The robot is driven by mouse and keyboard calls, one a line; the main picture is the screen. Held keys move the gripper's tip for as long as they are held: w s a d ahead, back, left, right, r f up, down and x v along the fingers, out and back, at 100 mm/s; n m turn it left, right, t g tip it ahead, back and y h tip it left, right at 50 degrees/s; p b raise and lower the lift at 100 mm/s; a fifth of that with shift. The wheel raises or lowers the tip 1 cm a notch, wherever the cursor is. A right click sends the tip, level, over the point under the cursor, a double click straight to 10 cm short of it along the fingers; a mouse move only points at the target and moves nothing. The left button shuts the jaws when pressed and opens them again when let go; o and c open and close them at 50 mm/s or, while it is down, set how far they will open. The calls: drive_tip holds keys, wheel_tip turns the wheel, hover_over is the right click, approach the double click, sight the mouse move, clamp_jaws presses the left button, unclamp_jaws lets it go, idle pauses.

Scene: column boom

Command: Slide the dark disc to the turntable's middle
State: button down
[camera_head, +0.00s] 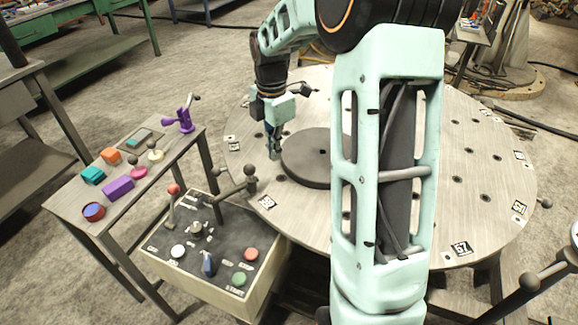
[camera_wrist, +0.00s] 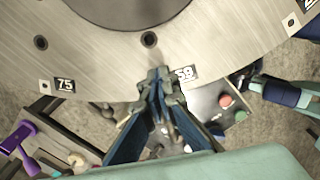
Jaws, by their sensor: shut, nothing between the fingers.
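The dark disc (camera_head: 306,160) lies flat on the round metal turntable (camera_head: 492,150), left of the table's middle as far as I can see. My own arm hides part of the disc's right side and the middle of the table. In the wrist view the disc (camera_wrist: 130,8) shows at the top edge, with bare turntable (camera_wrist: 90,55) between it and my fingers. My gripper (camera_head: 273,153) is shut and empty, pointing down just left of the disc. In the wrist view the gripper's fingertips (camera_wrist: 158,75) are together near the "59" label, apart from the disc.
A control box (camera_head: 205,245) with knobs, levers and buttons stands at the turntable's front left. A small side table (camera_head: 75,200) with several coloured parts is further left. The turntable top has holes and number labels; its right part looks clear.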

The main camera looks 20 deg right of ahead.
sight(287, 181)
drive_tip(key=f, duration=0.3)
drive_tip(key=f+b, duration=0.1)
drive_tip(key=f, duration=0.3)
drive_tip(key=f+b, duration=0.1)
drive_tip(key=f, duration=0.2)
drive_tip(key=shift+s+a+f, duration=0.1)
drive_tip(key=shift+s+f, duration=0.15)
drive_tip(key=shift+w+d+r, duration=0.1)
drive_tip(key=shift+w+d, duration=0.15)
drive_tip(key=shift+d, duration=0.4)
drive_tip(key=shift+w+d, duration=0.2)
drive_tip(key=shift+d, duration=0.4)
drive_tip(key=shift+w+d, duration=0.2)
drive_tip(key=shift+d, duration=0.5)
drive_tip(key=shift+r, duration=0.1)
